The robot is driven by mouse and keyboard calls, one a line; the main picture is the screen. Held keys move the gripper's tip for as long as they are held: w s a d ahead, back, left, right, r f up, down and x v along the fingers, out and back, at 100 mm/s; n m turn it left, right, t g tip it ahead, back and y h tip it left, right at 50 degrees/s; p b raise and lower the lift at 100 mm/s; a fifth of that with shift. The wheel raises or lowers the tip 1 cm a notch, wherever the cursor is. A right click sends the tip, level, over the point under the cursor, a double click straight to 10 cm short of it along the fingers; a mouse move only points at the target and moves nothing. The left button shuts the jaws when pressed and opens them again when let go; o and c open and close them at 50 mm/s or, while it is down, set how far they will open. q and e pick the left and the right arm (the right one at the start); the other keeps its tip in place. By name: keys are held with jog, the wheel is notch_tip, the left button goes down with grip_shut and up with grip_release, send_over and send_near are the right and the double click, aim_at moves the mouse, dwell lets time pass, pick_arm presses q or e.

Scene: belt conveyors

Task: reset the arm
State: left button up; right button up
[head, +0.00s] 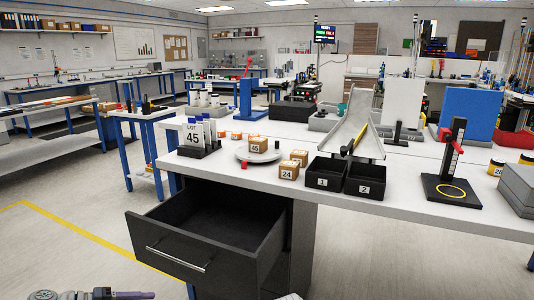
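A few links of what looks like my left arm lie along the bottom left edge of the head view, low over the floor and in front of the open drawer (194,245). They are cut off by the picture edge, and no gripper fingers show on them. A small pale piece at the bottom edge near the middle may be part of my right arm. Neither gripper can be seen, so I cannot see whether they hold anything.
The dark drawer stands pulled out under the white table (440,201). On the table are two black bins (326,186) (365,191), small boxes (289,170), a round plate (243,155), a metal chute (350,120) and a black stand (452,188). Floor at left is clear.

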pick_arm(q)
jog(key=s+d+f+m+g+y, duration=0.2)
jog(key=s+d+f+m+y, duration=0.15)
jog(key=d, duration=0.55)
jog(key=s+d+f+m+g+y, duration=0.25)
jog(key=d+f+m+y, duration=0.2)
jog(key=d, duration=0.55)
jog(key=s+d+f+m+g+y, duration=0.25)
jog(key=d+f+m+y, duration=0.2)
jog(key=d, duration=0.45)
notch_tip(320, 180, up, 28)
jog(key=p, duration=2.8)
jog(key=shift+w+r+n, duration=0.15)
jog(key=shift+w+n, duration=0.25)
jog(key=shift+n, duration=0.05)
